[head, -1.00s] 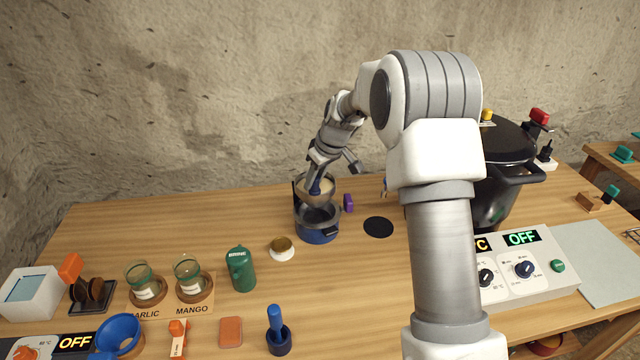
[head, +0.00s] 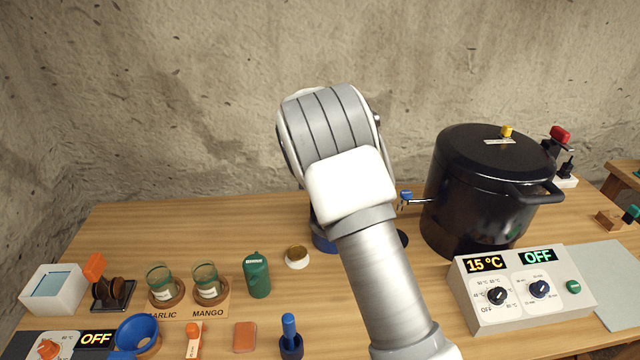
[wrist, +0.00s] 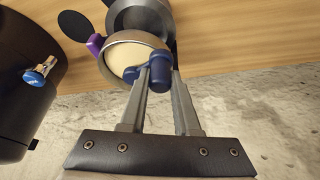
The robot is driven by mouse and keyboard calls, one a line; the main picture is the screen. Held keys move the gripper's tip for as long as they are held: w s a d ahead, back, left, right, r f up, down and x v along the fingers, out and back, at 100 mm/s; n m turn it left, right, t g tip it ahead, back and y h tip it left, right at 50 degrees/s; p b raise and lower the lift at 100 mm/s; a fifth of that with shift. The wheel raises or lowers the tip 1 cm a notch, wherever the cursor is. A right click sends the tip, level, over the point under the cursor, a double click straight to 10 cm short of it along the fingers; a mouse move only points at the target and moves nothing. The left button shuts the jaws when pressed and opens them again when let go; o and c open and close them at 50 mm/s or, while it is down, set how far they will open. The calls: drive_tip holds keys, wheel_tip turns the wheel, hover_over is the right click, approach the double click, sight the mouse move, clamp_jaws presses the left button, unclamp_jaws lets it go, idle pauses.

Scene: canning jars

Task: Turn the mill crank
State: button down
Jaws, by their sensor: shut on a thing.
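The mill shows in the wrist view as a round metal hopper (wrist: 127,22) with cream-coloured stuff inside. Its crank has a blue knob (wrist: 160,73) and a blue part beside it at the hopper's rim. My gripper (wrist: 157,76) has its fingers on either side of the knob and is shut on it. In the head view my arm hides my gripper, the crank and most of the mill; only part of the blue mill base (head: 323,242) shows.
A large black pot (head: 472,200) stands right of the mill, with a control box (head: 530,290) in front. A green container (head: 257,276) and two glass jars (head: 206,283) stand to the left. A rough wall rises close behind the table.

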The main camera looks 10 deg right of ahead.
drive_tip(key=m, duration=0.1)
drive_tip(key=w+m+h+p, duration=0.1)
drive_tip(key=shift+w+a+r+m+g, duration=0.2)
drive_tip(key=shift+a+m+g, duration=0.1)
drive_tip(key=shift+m, duration=0.1)
drive_tip(key=m+p, duration=0.1)
drive_tip(key=w+m+g+h, duration=0.1)
drive_tip(key=m, duration=0.1)
drive_tip(key=shift+w+m+p, duration=0.3)
drive_tip(key=shift+p, duration=0.1)
drive_tip(key=shift+w+d+m+g+p, duration=0.15)
drive_tip(key=shift+w+m+g+p, duration=0.25)
drive_tip(key=shift+m+p, duration=0.45)
drive_tip(key=shift+w+d+f+m+g+h+p, duration=0.1)
drive_tip(key=shift+w+m+g+h+p, duration=0.15)
drive_tip(key=shift+m, duration=0.35)
drive_tip(key=shift+w+d+m+g+h+p, duration=0.15)
drive_tip(key=shift+m+p, duration=0.2)
drive_tip(key=shift+m, duration=0.2)
drive_tip(key=shift+w+f+m, duration=0.1)
drive_tip(key=shift+m, duration=0.2)
drive_tip(key=c, duration=0.6)
unclamp_jaws()
drive_tip(key=p+v, duration=0.8)
drive_tip(key=v, duration=0.9)
drive_tip(key=shift+r+p, duration=0.2)
drive_tip(key=shift+p, duration=0.2)
